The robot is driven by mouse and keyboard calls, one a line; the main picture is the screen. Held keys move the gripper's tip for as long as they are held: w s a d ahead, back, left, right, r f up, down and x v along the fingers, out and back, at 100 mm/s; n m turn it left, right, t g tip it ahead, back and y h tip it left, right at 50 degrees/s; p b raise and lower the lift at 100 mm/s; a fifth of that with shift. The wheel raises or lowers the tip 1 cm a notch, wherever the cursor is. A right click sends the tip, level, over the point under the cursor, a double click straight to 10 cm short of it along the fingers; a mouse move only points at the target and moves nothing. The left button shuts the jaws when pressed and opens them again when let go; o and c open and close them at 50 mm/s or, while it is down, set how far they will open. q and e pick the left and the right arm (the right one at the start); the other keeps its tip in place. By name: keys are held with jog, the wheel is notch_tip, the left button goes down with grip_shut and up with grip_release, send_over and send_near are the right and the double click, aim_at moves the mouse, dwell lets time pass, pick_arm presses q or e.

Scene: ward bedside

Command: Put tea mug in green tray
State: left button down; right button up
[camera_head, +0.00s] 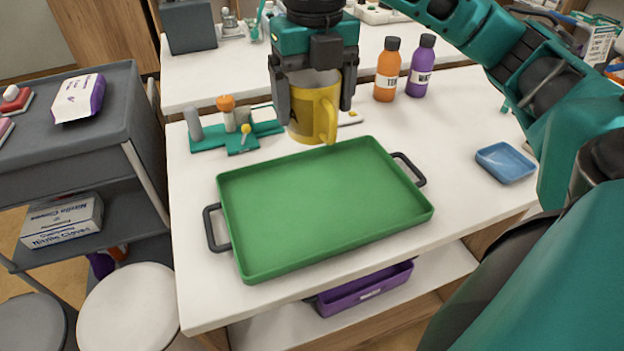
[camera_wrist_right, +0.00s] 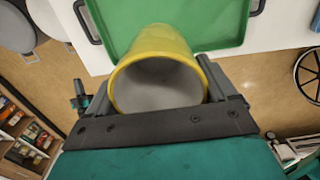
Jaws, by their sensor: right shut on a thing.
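A yellow tea mug (camera_head: 312,115) with a pale inside hangs upright in my right gripper (camera_head: 314,95). The gripper's fingers are shut on both sides of the mug, and its handle faces toward me. The mug is behind the far edge of the green tray (camera_head: 320,210) and appears raised above the table. The tray is empty, with dark handles at its left and right ends. In the right wrist view the mug (camera_wrist_right: 158,75) fills the space between the fingers (camera_wrist_right: 158,95), with part of the green tray (camera_wrist_right: 215,25) beyond it. My left gripper is not in view.
A teal holder (camera_head: 205,142) with small items stands left of the mug. Orange (camera_head: 387,72) and purple (camera_head: 421,70) bottles stand at the back right. A small blue dish (camera_head: 505,162) lies right of the tray. White table shows around the tray.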

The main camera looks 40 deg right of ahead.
notch_tip(320, 180, down, 20)
jog(key=b, duration=0.5)
jog(key=shift+r, duration=0.15)
jog(key=shift+f, duration=0.2)
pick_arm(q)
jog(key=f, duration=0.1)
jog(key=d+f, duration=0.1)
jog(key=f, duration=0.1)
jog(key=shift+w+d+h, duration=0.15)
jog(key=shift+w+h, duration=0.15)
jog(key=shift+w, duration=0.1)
pick_arm(e)
jog(key=shift+f, duration=0.2)
jog(key=o, duration=1)
jog(key=shift+r, duration=0.1)
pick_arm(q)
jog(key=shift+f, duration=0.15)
pick_arm(e)
jog(key=shift+o, duration=0.2)
